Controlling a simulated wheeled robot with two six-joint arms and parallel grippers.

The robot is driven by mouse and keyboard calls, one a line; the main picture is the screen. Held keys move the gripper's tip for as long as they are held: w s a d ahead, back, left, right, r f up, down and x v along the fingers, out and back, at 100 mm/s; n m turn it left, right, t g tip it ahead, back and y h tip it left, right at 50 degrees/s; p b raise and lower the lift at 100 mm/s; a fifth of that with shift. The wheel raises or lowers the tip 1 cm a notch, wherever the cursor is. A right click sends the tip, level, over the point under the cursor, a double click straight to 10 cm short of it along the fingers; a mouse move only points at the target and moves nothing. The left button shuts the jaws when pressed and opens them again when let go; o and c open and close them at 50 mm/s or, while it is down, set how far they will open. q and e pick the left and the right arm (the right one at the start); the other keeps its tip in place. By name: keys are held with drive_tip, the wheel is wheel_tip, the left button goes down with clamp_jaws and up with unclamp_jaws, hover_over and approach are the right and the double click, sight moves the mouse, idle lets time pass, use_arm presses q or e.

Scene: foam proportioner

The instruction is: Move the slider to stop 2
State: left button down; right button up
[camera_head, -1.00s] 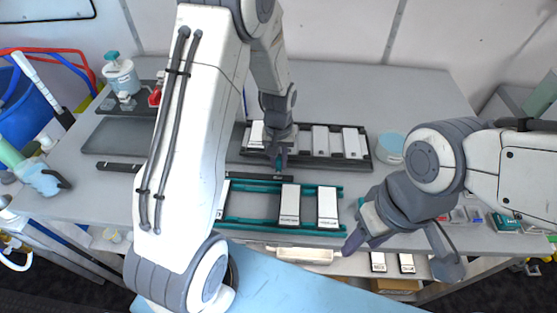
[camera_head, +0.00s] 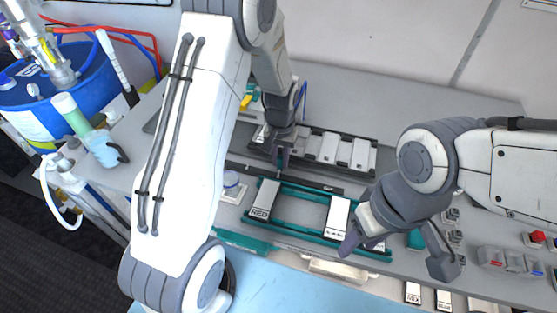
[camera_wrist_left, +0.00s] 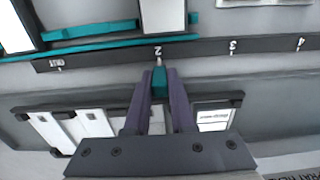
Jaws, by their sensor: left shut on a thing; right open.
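My left gripper (camera_head: 284,158) reaches down at the dark scale bar (camera_head: 325,186). In the left wrist view, its purple fingers (camera_wrist_left: 160,85) are shut on a small teal slider tab (camera_wrist_left: 159,82). The tab sits against the edge of the scale bar (camera_wrist_left: 200,49), almost in line with the mark 2 (camera_wrist_left: 157,51). OUT is to the left of it, and 3 and 4 are to the right. In the head view the fingers mostly hide the tab. My right gripper (camera_head: 396,250) is open and empty over the table's front area.
A teal rail frame (camera_head: 300,222) with white panels lies just in front of the bar. A dark rack (camera_head: 372,157) of white panels stands behind it. A blue bucket (camera_head: 85,90) is at the left.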

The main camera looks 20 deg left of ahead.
use_arm(q)
drive_tip(key=c, duration=0.8)
unclamp_jaws()
drive_tip(key=shift+o, duration=0.2)
drive_tip(key=shift+r, duration=0.1)
wheel_tip(320, 180, up, 10)
drive_tip(key=shift+r+b, duration=0.2)
drive_tip(key=shift+b, duration=0.65)
